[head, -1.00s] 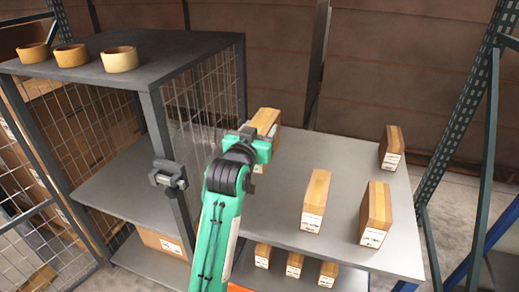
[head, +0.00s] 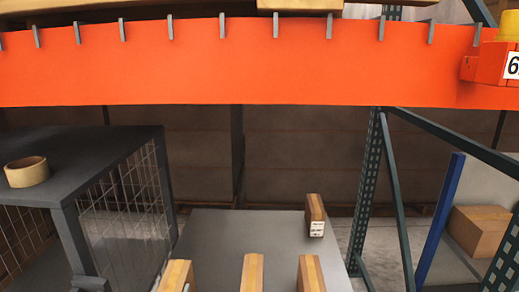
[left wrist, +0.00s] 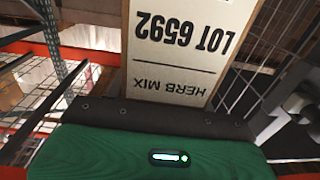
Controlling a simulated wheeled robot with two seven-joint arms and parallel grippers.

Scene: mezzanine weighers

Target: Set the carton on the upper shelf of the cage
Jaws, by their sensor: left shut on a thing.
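My left gripper (head: 187,287) only just shows at the bottom edge of the head view. It is shut on a tan carton (head: 174,274), whose upper part is visible. In the left wrist view the carton (left wrist: 185,60) fills the upper middle, its white label reading LOT 6592 and HERB MIX upside down. The dark grey cage (head: 85,160) with mesh sides stands to the left of the carton. A grey strip inside it at the lower left may be a shelf; the rest is cut off. My right gripper is not in view.
A grey table (head: 215,230) bears more cartons: one at the back (head: 316,215) and two in front (head: 252,272) (head: 310,273). A tape roll (head: 27,171) sits on the cage top. An orange beam (head: 250,65) crosses overhead. A green rack post (head: 370,190) stands right.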

